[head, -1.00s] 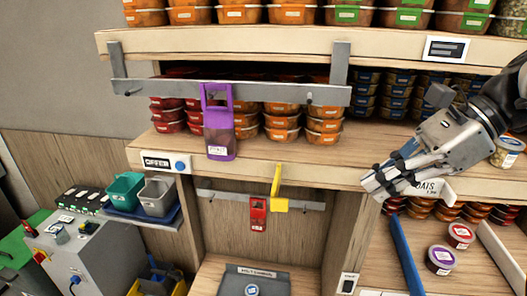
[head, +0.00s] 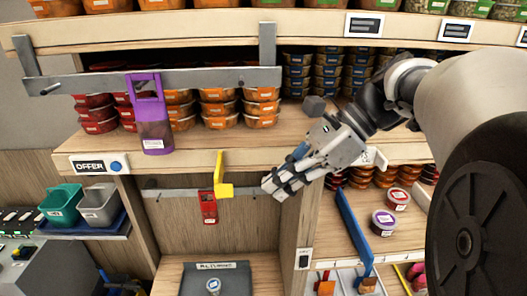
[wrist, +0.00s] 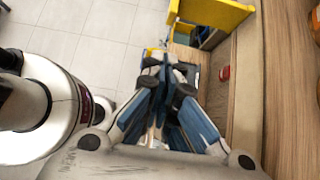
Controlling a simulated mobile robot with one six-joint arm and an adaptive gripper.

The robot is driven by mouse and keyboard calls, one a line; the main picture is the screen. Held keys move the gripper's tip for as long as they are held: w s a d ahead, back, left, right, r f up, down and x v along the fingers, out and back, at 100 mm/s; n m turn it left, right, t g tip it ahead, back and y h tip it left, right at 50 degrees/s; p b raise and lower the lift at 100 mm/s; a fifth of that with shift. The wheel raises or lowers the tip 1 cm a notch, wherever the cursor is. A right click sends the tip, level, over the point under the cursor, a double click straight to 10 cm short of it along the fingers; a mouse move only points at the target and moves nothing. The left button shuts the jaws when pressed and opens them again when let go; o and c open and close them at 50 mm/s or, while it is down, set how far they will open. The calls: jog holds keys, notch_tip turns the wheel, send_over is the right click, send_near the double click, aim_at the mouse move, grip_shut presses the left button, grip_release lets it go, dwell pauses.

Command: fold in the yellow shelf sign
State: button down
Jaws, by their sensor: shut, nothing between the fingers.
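The yellow shelf sign (head: 221,184) hangs at the front edge of the middle shelf and stands out from it, with an upright part and a short foot to the right. It also shows at the top of the wrist view (wrist: 213,13), beside the wooden shelf edge. My gripper (head: 270,184) is shut and empty, a short way to the right of the sign in the head view and apart from it. In the wrist view the closed fingers (wrist: 165,65) point toward the floor side, below and left of the sign.
A red tag holder (head: 208,207) hangs on a metal rail just below the sign. A purple holder (head: 150,115) hangs on the upper rail to the left. An OFFER label (head: 92,164) is on the shelf edge. Tubs (head: 383,222) stand on the lower right shelf.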

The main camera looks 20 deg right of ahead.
jog(key=a, duration=0.1)
jog(key=w+a, duration=0.1)
jog(key=a, duration=0.2)
jog(key=shift+w+a+f, duration=0.2)
jog(key=shift+f, duration=0.1)
jog(key=shift+a, duration=0.1)
